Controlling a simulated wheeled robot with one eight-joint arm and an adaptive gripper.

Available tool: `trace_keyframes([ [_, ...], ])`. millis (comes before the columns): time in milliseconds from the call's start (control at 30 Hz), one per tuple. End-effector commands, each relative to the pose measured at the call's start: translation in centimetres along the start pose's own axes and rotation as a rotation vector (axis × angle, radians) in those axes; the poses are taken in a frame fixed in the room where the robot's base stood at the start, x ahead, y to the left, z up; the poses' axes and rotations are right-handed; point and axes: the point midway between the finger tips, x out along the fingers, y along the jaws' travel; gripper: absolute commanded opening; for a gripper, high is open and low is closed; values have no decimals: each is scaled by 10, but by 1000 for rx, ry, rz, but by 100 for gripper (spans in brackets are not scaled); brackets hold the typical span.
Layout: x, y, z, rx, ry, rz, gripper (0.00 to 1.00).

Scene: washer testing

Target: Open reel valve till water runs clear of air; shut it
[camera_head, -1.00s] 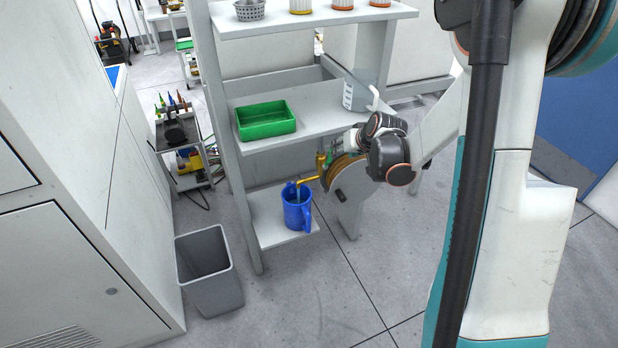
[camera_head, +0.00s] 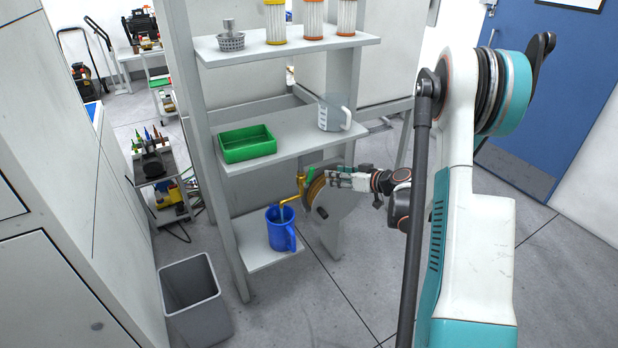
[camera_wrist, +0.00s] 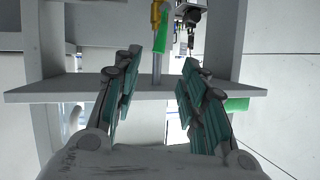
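The hose reel (camera_head: 334,217) is a grey disc on the right side of the shelf rack. A brass pipe (camera_head: 299,187) beside it bends down over a blue jug (camera_head: 281,237) on the bottom shelf. A green valve handle (camera_head: 309,174) shows at the reel; in the wrist view the green handle (camera_wrist: 161,33) hangs on a brass fitting (camera_wrist: 156,12). My gripper (camera_wrist: 158,68) is open and empty, with the handle ahead between its spread fingers in that view. In the head view, my gripper (camera_head: 330,179) is beside the reel's top. Whether water runs is too small to tell.
The rack's middle shelf (camera_head: 300,142) holds a green tray (camera_head: 247,144) and a clear measuring jug (camera_head: 335,114) above my gripper. A grey bin (camera_head: 195,300) stands on the floor at left. Grey cabinets (camera_head: 50,290) line the left. The floor right of the rack is open.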

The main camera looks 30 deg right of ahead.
Motion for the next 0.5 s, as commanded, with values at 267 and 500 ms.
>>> trace_keyframes([
  [267, 43, -1, 3, -2, -2, -3, 39],
  [500, 90, -1, 3, -2, -2, -2, 39],
])
